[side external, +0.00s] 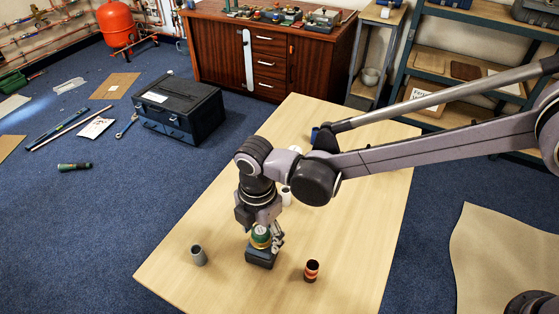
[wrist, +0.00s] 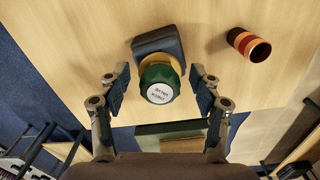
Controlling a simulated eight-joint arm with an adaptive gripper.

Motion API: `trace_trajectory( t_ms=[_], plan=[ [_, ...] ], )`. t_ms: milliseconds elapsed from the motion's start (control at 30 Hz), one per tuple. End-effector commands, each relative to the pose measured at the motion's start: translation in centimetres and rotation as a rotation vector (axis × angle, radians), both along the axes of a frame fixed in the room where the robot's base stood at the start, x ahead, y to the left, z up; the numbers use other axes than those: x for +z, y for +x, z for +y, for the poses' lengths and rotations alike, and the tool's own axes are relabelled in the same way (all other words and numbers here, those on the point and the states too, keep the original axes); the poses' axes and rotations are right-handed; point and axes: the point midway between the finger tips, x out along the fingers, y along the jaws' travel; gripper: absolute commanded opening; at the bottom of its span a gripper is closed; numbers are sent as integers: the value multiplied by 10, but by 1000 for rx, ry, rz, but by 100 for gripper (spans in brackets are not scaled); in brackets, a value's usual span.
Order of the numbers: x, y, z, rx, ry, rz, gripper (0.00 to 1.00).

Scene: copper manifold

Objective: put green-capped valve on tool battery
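The green-capped valve (side external: 261,233) has a brass body and a round white label on its cap. It stands upright on top of the dark blue-grey tool battery (side external: 261,258) on the wooden table. In the wrist view the valve (wrist: 160,88) covers part of the battery (wrist: 152,45), whose far end shows beyond it. My gripper (side external: 264,229) is down around the valve. In the wrist view my gripper (wrist: 160,92) is open, with one finger on each side of the cap and a visible gap on both sides. The contact between valve and battery is partly hidden.
A grey cylinder (side external: 199,255) stands left of the battery. A copper-and-black cylinder (side external: 311,270) stands to the right. A white object (side external: 286,196) is partly hidden behind my arm. The table (side external: 190,286) is otherwise mostly clear.

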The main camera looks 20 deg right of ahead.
Motion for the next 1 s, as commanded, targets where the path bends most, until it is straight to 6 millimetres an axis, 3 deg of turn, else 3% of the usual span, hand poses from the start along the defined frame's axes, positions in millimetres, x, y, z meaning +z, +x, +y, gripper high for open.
trace_trajectory(
  t_ms=[367,1000],
  plan=[
    [6,0,0,0,0,0,67],
    [112,0,0,0,0,0,67]
  ],
)
